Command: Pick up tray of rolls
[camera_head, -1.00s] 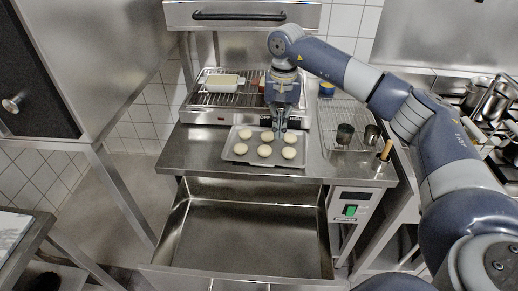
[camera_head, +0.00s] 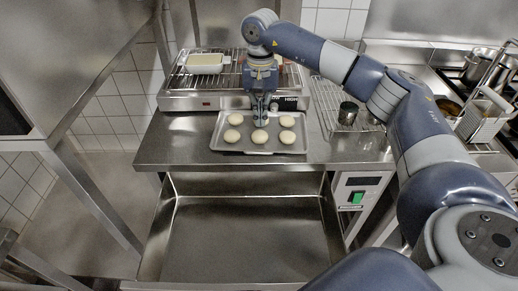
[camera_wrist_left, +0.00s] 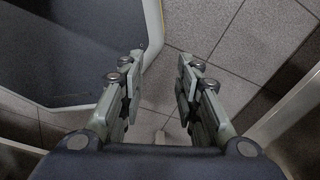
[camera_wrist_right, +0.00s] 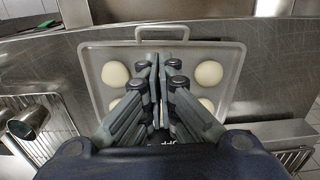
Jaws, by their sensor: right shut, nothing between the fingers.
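The tray (camera_head: 215,140) is a shallow grey metal tray with several pale round rolls (camera_head: 231,136). It lies flat on the steel counter. My right gripper (camera_head: 260,122) points down over the tray's middle, in front of the grill, and covers some of the rolls. In the right wrist view the tray (camera_wrist_right: 236,80) lies below my right gripper (camera_wrist_right: 162,62), whose fingers are together with nothing between them. I cannot tell whether the fingertips touch the tray. My left gripper (camera_wrist_left: 163,62) shows only in its wrist view, open and empty above the tiled floor.
A grill (camera_head: 190,101) with a white dish (camera_head: 206,63) stands behind the tray. A wire rack with a dark cup (camera_head: 347,113) is to the right. An open, empty steel drawer (camera_head: 245,235) sticks out below the counter. Counter left of the tray is clear.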

